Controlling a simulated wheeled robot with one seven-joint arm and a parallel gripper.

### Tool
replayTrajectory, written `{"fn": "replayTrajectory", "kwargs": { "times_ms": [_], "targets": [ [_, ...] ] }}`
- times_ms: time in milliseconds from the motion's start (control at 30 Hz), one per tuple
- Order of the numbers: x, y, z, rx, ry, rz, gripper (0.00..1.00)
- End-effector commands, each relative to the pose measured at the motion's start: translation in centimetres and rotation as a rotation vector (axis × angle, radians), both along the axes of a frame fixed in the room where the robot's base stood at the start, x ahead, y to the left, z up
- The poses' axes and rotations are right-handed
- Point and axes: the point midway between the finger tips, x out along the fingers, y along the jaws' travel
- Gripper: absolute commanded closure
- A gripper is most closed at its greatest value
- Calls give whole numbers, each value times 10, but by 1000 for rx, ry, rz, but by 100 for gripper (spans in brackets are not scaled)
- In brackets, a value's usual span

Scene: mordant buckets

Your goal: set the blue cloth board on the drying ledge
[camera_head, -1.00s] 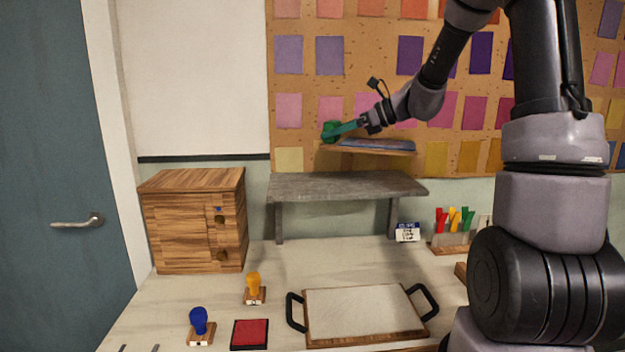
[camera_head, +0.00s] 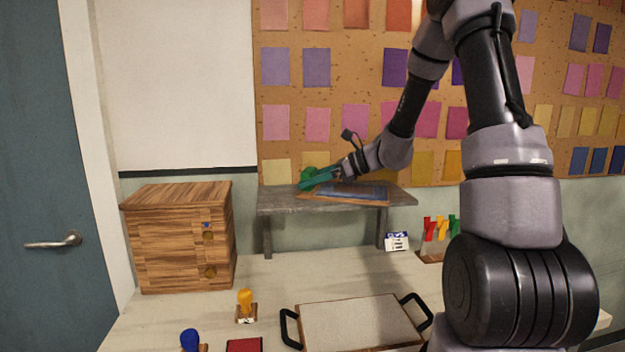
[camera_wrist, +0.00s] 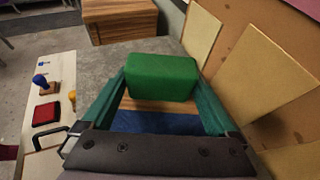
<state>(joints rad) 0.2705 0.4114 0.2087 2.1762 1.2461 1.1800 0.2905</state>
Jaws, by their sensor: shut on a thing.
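The blue cloth board (camera_head: 352,191) is a flat wooden board with blue cloth on it and a green block-shaped grip at its left end. It lies level at the top of the grey drying ledge (camera_head: 275,201), over its middle; whether it bears fully on the ledge I cannot tell. My gripper (camera_head: 318,179) has teal fingers shut on the green grip. In the wrist view the green grip (camera_wrist: 162,77) sits between the fingers, with the blue cloth (camera_wrist: 155,123) partly hidden below by my gripper. The ledge (camera_wrist: 104,62) shows grey beside it.
A wooden drawer box (camera_head: 178,238) stands left of the ledge. A corkboard (camera_head: 345,85) with colour swatches is close behind. Below are a black-handled tray (camera_head: 355,325), stamps (camera_head: 246,303), a small sign (camera_head: 397,241) and coloured clips (camera_head: 440,228). The ledge's left end is bare.

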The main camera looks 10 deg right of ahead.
Motion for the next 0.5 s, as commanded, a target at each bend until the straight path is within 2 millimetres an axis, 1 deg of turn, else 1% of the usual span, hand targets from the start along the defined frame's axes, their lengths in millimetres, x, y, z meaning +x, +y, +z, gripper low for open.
{"fn": "replayTrajectory", "kwargs": {
  "times_ms": [267,300,500],
  "targets": [
    [0,0,-1,0,0,0,75],
    [0,0,-2,0,-1,0,0],
    [0,0,-1,0,-1,0,0]
  ]
}}
